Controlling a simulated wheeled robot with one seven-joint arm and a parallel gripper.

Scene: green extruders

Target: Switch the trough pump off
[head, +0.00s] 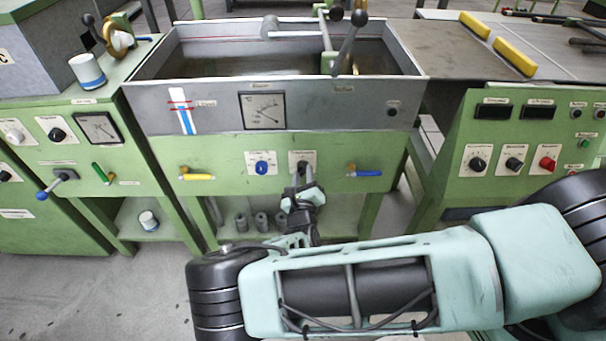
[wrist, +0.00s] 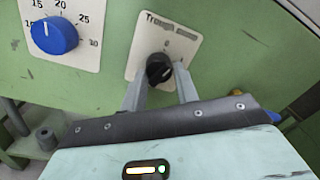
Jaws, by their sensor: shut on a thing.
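The trough pump switch (wrist: 159,69) is a black rotary knob on a white plate (wrist: 182,37) labelled "Trough pump" in the wrist view. The plate sits on the green front panel below the trough. My gripper (wrist: 161,78) is at the knob, with one finger on each side, shut on it. In the head view my gripper (head: 301,178) reaches up to the same plate (head: 303,157) and hides most of the knob. The white mark on the knob slants, pointing to the lower left or upper right; its exact setting is hard to tell.
A blue dial (wrist: 54,36) with a numbered scale sits left of the switch. In the head view, a yellow-handled valve (head: 197,177) is at left and a blue-handled valve (head: 366,173) at right. The grey trough (head: 330,110) stands above. Small grey cylinders (head: 262,222) stand below.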

